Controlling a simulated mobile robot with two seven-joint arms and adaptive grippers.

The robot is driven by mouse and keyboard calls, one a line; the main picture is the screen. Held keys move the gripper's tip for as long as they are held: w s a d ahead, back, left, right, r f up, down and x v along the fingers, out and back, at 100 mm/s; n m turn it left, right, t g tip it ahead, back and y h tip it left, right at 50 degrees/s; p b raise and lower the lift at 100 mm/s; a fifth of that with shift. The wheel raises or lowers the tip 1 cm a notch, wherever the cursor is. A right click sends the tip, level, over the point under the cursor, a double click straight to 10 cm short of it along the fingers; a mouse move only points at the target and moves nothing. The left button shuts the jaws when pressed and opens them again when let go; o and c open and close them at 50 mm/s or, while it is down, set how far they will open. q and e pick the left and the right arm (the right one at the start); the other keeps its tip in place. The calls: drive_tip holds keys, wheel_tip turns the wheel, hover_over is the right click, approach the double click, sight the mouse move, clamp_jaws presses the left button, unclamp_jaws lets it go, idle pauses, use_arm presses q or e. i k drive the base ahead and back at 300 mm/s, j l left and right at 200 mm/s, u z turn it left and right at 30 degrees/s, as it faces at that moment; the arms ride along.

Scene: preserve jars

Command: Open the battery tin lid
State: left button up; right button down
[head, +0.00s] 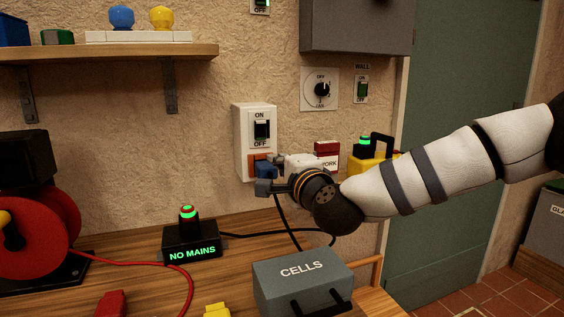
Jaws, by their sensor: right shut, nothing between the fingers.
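The battery tin (300,282) is a grey box marked CELLS on the wooden bench at the bottom centre. Its lid looks shut, and a dark handle shows on its front. My right gripper (266,177) is shut and empty. In the picture it lies above and behind the tin, apart from it, in front of the lower part of the white ON/OFF switch box. My right arm comes in from the right. My left gripper is not in view.
A black NO MAINS box (192,241) with a green lamp stands left of the tin. A red cable reel (40,235) is at the far left. A yellow unit (371,165) is partly behind my arm. A shelf (110,52) overhangs the upper left.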

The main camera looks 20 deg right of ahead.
sight(295, 283)
drive_tip(key=k, duration=1)
